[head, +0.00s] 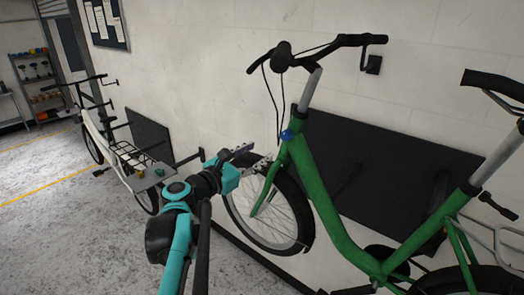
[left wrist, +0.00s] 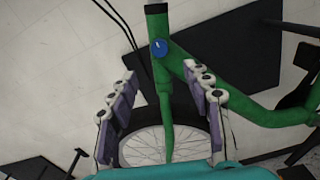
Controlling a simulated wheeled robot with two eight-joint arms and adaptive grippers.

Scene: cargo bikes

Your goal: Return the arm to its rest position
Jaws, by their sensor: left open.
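My left gripper (head: 258,154) is open, in front of the green bike's front wheel (head: 268,222) and fork. In the left wrist view its two fingers (left wrist: 160,76) stand apart, with the green frame (left wrist: 156,20), a blue round piece (left wrist: 159,47) and the fork in the gap as seen from there. Nothing is held between the fingers. In the head view the green bike (head: 335,200) stands at the right, and the blue piece (head: 287,135) shows on its head tube just beyond the fingertips. I cannot tell whether a finger touches the bike. My right gripper is not in view.
A white cargo bike (head: 118,158) with a front rack stands at the left by the wall. Dark panels (head: 385,185) and wall holders are behind the bikes. Shelves (head: 38,80) stand far left. The grey floor at left (head: 50,235) is clear.

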